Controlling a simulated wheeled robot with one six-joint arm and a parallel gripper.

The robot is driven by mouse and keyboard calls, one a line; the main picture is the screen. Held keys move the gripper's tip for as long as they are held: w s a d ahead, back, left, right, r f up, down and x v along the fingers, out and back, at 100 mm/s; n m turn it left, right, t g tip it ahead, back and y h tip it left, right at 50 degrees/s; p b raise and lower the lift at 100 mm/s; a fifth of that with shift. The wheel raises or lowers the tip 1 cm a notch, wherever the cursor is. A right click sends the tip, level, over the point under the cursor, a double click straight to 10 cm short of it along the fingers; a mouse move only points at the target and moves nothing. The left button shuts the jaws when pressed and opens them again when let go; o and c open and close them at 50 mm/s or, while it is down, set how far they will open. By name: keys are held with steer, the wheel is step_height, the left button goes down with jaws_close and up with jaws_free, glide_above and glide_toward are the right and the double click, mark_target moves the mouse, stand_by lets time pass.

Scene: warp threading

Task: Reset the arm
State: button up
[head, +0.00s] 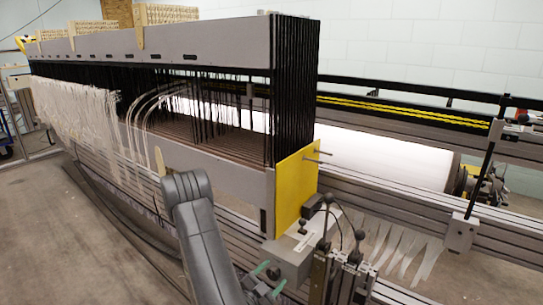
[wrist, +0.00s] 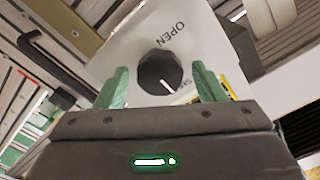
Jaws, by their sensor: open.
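My gripper (head: 269,280) is near the lower middle of the head view, beside a grey box (head: 296,258) at the near end of the loom. Its two green fingers show in the wrist view (wrist: 160,78), apart and empty. A round black knob (wrist: 157,68) with a white pointer line appears between the fingertips. It sits on a pale panel (wrist: 120,62) marked "OPEN" and a partly hidden word starting "SH". The pointer aims down and right, toward that second word. I cannot tell how far the fingertips are from the knob.
The long grey loom frame (head: 200,62) with black heddles and white threads fills the left and middle. A yellow end plate (head: 296,185), black clamps (head: 350,270) and metal rails stand close to my gripper. Bare floor (head: 40,230) is free at left.

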steer(key=shift+s+a, duration=0.1)
steer(key=p+v, duration=0.2)
steer(key=v, duration=1.2)
steer(key=b+x, duration=0.2)
steer(key=x, duration=1.2)
steer(key=shift+r+p, duration=0.2)
steer(key=shift+p, duration=0.3)
steer(key=shift+n+p, duration=0.7)
steer(key=shift+p, duration=0.2)
steer(key=n+p, duration=0.4)
steer(key=p, duration=0.2)
steer(key=shift+n+p, duration=0.3)
steer(key=shift+p, duration=0.05)
steer(key=shift+a+n, duration=0.1)
steer(key=shift+n, duration=0.2)
steer(key=shift+v, duration=2.9)
steer(key=shift+f, duration=0.15)
